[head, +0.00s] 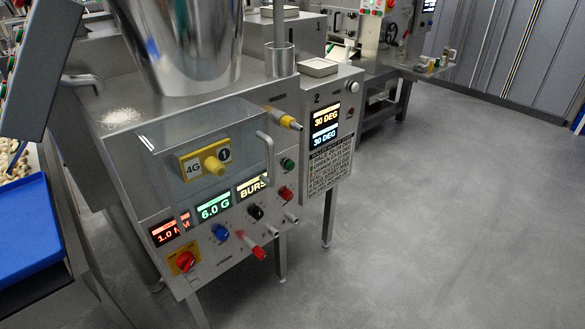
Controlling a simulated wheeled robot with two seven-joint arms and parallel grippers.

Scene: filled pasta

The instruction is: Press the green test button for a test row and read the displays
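A steel machine (120,150) stands at the left centre. A dark green button (288,164) sits on its front panel, right of the clear cover; its label is too small to read. Three front displays are lit: a red one (170,232) partly covered and reading about "1.0 MM", a green one (213,208) reading "6.0 G", and a yellow one (252,186) whose visible letters are "BURS", its end cut off. On the side box, marked 2, an upper display (326,116) and a lower display (325,136) both read "30 DEG". Neither gripper is in view.
The clear cover (165,160) with a handle (265,145) juts out over the panel, around a yellow 4G block (195,165). Blue (219,232), black (255,211) and red (286,193) knobs and several levers protrude. A blue tray (35,235) is at left. Floor at right is clear.

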